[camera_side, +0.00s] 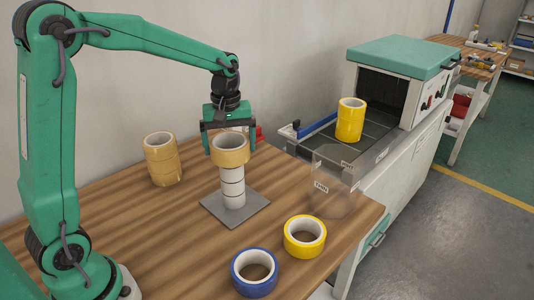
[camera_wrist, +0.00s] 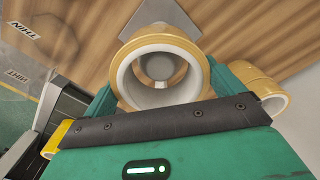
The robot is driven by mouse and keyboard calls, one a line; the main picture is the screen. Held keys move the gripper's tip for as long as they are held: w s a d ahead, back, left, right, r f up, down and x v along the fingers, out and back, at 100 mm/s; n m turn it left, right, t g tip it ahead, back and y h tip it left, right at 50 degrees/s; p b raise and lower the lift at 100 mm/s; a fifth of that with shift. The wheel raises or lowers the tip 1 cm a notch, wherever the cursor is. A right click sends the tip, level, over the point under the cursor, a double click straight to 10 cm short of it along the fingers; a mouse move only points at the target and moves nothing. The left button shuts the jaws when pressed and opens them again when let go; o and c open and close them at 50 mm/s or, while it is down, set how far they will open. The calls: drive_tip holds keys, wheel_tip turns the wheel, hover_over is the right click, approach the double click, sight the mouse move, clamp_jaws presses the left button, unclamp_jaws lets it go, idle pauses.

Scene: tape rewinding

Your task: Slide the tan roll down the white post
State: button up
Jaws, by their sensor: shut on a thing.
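The tan roll (camera_side: 230,151) is level at the upper end of the white post (camera_side: 233,189). My gripper (camera_side: 229,146) points down and is shut on the tan roll, a finger on either side. The wrist view shows the tan roll (camera_wrist: 121,60) with its white core between my fingers (camera_wrist: 162,87). The post's round top (camera_wrist: 158,67) shows through the roll's hole. I cannot tell how far the post reaches into the hole.
A stack of tan rolls (camera_side: 163,161) stands left of the post. A yellow roll (camera_side: 304,239) and a blue roll (camera_side: 254,275) lie in front. A yellow stack (camera_side: 350,121) stands on the machine's bed (camera_side: 373,145). A clear labelled container (camera_side: 333,190) is at the table's right edge.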

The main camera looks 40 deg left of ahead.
drive_tip(key=shift+f, duration=0.4)
idle(0.4)
drive_tip(key=o, duration=0.7)
drive_tip(key=shift+r, duration=0.2)
drive_tip(key=shift+r, duration=3.3)
